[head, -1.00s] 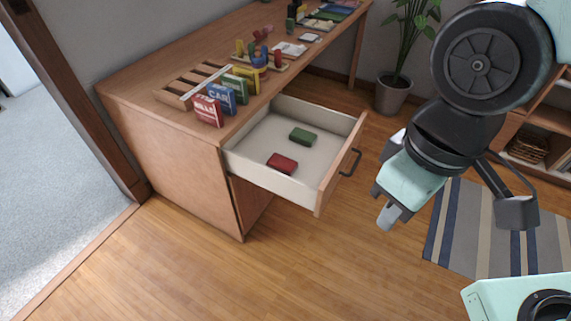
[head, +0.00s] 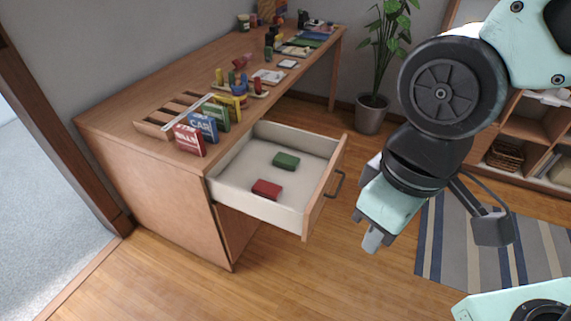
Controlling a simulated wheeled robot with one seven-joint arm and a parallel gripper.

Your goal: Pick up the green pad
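A small dark green pad (head: 286,160) lies flat in the open desk drawer (head: 256,206), toward its far side. A red pad (head: 267,189) lies in the same drawer, nearer to me, apart from the green one. My gripper (head: 371,240) is to the right of the drawer, outside its front, pointing down and empty as far as I can see. Only part of its fingers shows, so I cannot tell how far they are apart.
The wooden desk (head: 130,138) carries upright boxes (head: 190,142), a slatted rack (head: 166,118) and small coloured items. The drawer front with its dark handle (head: 336,184) stands out into the room. A potted plant (head: 371,113) and a striped rug (head: 470,250) are beyond.

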